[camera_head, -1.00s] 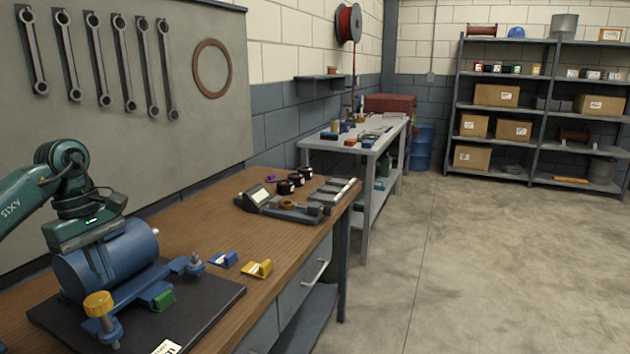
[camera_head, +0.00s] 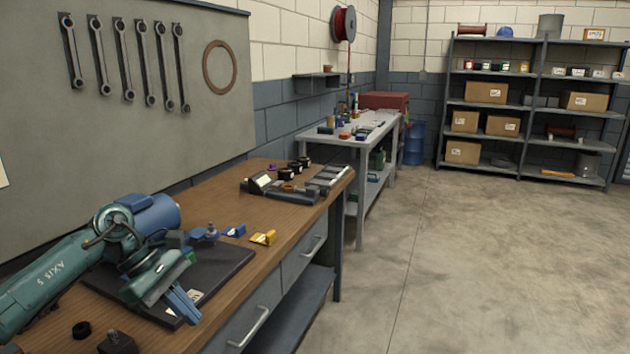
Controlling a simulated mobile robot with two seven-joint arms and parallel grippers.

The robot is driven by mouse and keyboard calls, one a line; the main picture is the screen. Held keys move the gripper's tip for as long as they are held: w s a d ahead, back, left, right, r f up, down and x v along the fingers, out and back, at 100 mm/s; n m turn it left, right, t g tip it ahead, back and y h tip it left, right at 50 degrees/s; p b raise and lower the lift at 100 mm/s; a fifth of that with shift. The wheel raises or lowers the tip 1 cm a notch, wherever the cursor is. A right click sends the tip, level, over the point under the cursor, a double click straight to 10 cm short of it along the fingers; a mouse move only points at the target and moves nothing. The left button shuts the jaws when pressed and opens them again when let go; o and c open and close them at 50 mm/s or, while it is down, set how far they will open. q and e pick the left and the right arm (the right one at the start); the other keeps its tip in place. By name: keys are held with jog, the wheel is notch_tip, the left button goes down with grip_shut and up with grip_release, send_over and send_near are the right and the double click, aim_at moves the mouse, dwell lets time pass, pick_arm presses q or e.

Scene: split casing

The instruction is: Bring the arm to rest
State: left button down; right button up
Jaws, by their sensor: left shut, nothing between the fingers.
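My left arm comes in from the left, low over the wooden workbench (camera_head: 215,190). My left gripper (camera_head: 188,308) is shut and empty. Its fingers point down and to the right, over the front edge of the black mat (camera_head: 225,262). The blue cylinder of the casing (camera_head: 158,214) lies on the mat behind my arm, which hides much of it and its blue base. I cannot tell whether the gripper touches anything. My right gripper is out of view.
A blue piece (camera_head: 235,231) and a yellow piece (camera_head: 263,237) lie right of the mat. A dark device (camera_head: 290,193) and black cups stand further back. A black ring (camera_head: 81,330) lies at the near left. The floor (camera_head: 440,260) at right is clear.

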pick_arm(q)
jog(key=s+d+n+t+h+p, duration=0.1)
jog(key=s+d+n+t+h, duration=0.2)
jog(key=d+n+h, duration=0.45)
jog(key=s+d+n+t+h, duration=0.2)
jog(key=s+d+n+h, duration=0.25)
jog(key=d+n, duration=0.5)
jog(key=s+a+f+m+t+y, duration=0.2)
jog(key=s+f+m+y, duration=0.3)
jog(key=m, duration=0.6)
jog(key=s+a+f+m+t+y+p, duration=0.1)
jog(key=s+a+f+m+t+y, duration=0.1)
jog(key=s+f+m+y, duration=0.3)
jog(key=s+a+f+m+t+y+p, duration=0.1)
jog(key=s+a+f+m+y, duration=0.3)
jog(key=f+m, duration=0.6)
jog(key=s+m+t+y, duration=0.1)
jog(key=m, duration=0.7)
jog(key=shift+a+f+m+y, duration=0.3)
